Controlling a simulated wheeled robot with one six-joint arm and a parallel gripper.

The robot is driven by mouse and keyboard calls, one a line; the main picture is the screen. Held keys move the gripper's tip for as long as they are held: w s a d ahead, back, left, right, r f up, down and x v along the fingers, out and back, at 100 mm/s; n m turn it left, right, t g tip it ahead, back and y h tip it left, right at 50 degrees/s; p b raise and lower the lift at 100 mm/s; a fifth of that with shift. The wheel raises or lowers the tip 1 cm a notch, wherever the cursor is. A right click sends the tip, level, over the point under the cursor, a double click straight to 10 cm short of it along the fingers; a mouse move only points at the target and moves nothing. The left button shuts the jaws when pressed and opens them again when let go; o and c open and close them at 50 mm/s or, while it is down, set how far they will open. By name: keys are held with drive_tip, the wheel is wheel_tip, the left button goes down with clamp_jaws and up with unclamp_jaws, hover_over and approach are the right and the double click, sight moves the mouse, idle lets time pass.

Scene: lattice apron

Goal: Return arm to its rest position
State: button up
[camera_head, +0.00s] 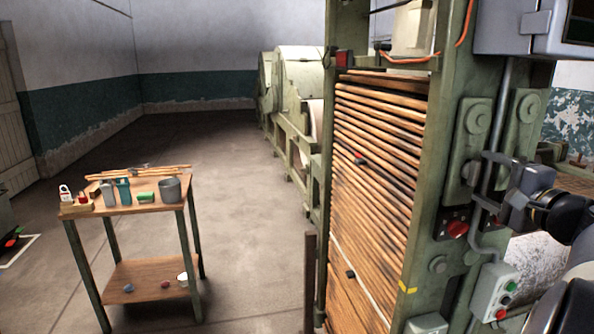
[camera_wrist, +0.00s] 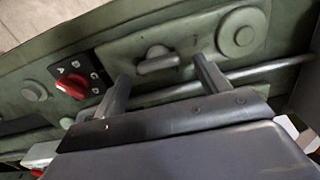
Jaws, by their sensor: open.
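My gripper (camera_head: 482,180) is at the right of the head view, reaching left to the face of the green machine post (camera_head: 420,190). In the wrist view its two fingers (camera_wrist: 160,68) are spread apart with nothing held between them. A small grey latch handle (camera_wrist: 157,62) on a green plate shows between and beyond the fingertips. I cannot tell whether a finger touches it. My black and grey arm runs off the right edge of the head view.
A red rotary switch (camera_wrist: 71,85) sits left of the fingers; it also shows in the head view (camera_head: 457,229). A pipe (camera_wrist: 260,74) runs behind the fingers. A button box (camera_head: 495,291) hangs below. A cart (camera_head: 150,196) with tools stands left; open floor surrounds it.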

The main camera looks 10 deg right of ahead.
drive_tip(key=shift+w+a, duration=0.1)
drive_tip(key=shift+w, duration=1)
